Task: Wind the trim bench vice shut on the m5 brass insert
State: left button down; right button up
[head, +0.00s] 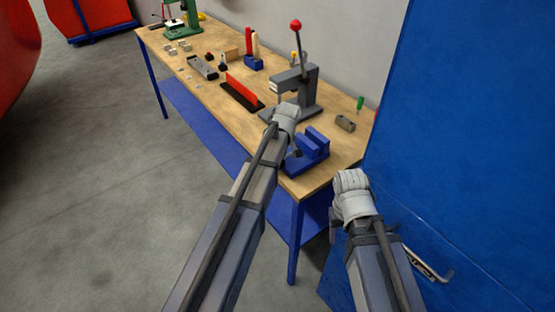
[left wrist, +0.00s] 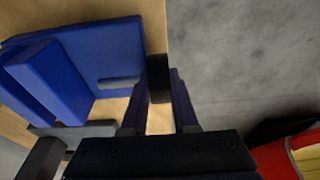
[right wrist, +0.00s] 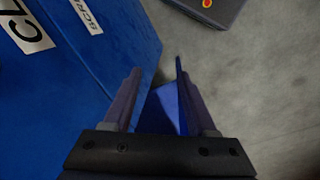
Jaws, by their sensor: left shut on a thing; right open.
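The blue trim bench vice (head: 313,148) is at the near end of the bench. In the left wrist view the vice (left wrist: 112,50) shows its blocky blue jaws with a gap between them. My left gripper (left wrist: 160,85) is shut on the dark round end of the vice's handle (left wrist: 158,78), beside the vice at the bench edge. In the head view the left hand hides part of this side of the vice. My right gripper (right wrist: 158,80) is open and empty, off the bench beside the blue cabinet. I cannot make out the m5 brass insert.
A grey arm press (head: 296,88) with a red-knobbed lever stands behind the vice. A tall blue cabinet (head: 460,120) closes off the right. The grey floor (head: 90,190) at left is clear.

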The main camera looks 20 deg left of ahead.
pick_arm(q)
jog(key=shift+s+d+f+t+y+b, duration=0.2)
jog(key=shift+s+f+t+y+b, duration=0.1)
jog(key=shift+t+y+b, duration=0.4)
jog(key=t+y+b, duration=0.1)
jog(key=y+b, duration=0.1)
jog(key=b, duration=0.2)
jog(key=t+y+b, duration=0.2)
jog(key=b, duration=0.2)
jog(key=f+t+y+b, duration=0.1)
jog(key=t+y+b, duration=0.1)
jog(key=y+b, duration=0.1)
jog(key=shift+s+d+b, duration=0.1)
jog(key=shift+d+b, duration=0.15)
jog(key=shift+b, duration=0.5)
jog(key=shift+r+t+y+b, duration=0.2)
jog(key=shift+t+y+b, duration=0.5)
jog(key=shift+b, duration=0.45)
jog(key=c, duration=0.7)
grip_release()
